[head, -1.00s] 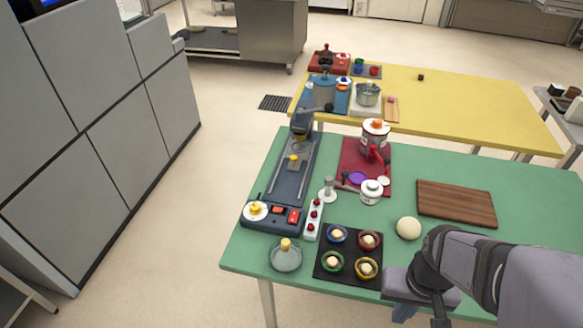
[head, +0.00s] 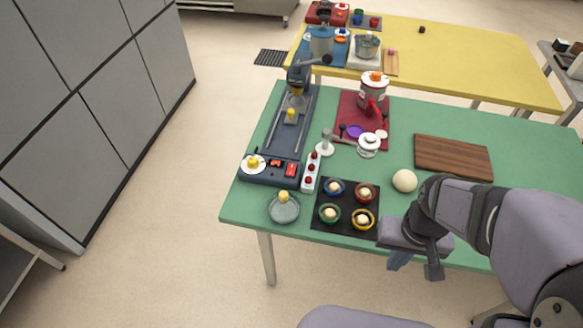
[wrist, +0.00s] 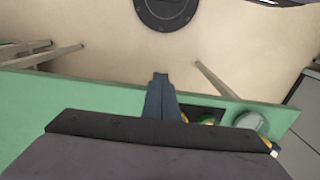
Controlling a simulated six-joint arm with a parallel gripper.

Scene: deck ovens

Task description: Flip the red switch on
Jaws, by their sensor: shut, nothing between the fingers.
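The red switch (head: 291,170) is a small red block on the front panel of a dark blue machine (head: 259,172) at the left end of the green table. Its on or off position is too small to tell. My gripper (head: 398,262) points down by the table's front edge, right of and nearer than the switch and well apart from it. Its blue fingers are shut and empty; they also show in the wrist view (wrist: 160,78). The switch is not visible in the wrist view.
A white strip with red buttons (head: 310,172) stands right of the machine. A black mat (head: 346,207) with several small bowls and a glass dish (head: 284,207) lie near the front edge. A pale ball (head: 404,181) and a wooden board (head: 453,157) lie farther right.

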